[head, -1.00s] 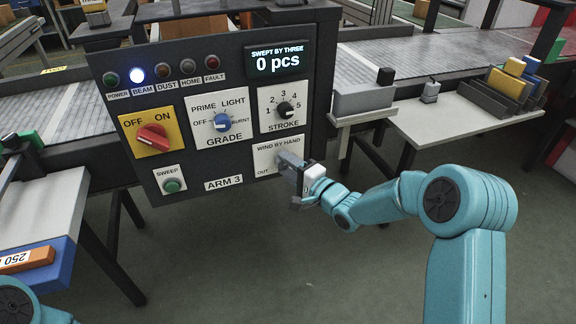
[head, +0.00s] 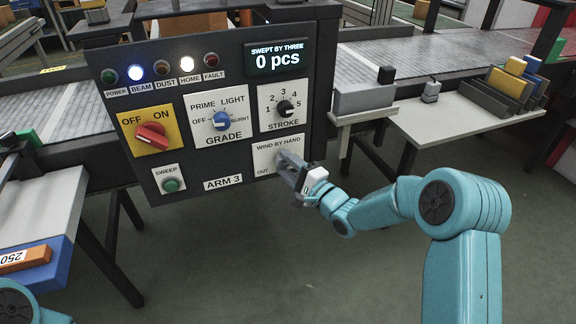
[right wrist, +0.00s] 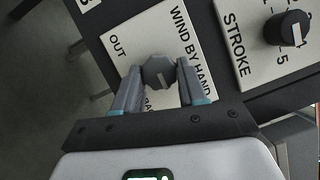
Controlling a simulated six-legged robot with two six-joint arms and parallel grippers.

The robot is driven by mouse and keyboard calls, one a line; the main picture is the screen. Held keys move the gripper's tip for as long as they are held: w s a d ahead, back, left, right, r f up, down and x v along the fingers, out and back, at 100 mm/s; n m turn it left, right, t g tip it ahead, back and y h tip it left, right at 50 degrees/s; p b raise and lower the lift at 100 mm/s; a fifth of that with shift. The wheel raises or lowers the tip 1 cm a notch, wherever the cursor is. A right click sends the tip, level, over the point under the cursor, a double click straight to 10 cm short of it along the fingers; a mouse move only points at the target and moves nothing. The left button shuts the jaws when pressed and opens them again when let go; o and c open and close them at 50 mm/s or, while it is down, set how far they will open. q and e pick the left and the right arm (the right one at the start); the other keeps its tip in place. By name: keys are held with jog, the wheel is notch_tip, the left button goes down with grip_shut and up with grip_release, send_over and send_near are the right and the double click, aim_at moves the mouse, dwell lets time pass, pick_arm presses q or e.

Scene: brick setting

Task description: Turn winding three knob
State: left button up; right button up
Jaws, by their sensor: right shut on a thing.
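The winding knob is grey and faceted, on the white "WIND BY HAND" plate (head: 266,156) at the lower right of the dark ARM 3 panel (head: 235,165). In the right wrist view the knob (right wrist: 158,72) sits between the fingertips of my right gripper (right wrist: 160,82), which is shut on it. In the head view my right gripper (head: 287,168) hides most of the knob. The words OUT and part of another label show on the plate. My left gripper is out of view.
Above are the black STROKE knob (head: 284,108), blue GRADE knob (head: 221,121) and red OFF/ON switch (head: 151,136). The green SWEEP button (head: 170,185) is at lower left. The display (head: 278,58) reads 0 pcs.

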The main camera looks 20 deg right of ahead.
jog(key=o, duration=1.1)
jog(key=shift+d, duration=0.1)
jog(key=shift+c, duration=0.2)
jog(key=p+v, duration=0.1)
jog(key=v, duration=1.5)
jog(key=shift+s, duration=0.2)
jog(key=shift+r, duration=0.1)
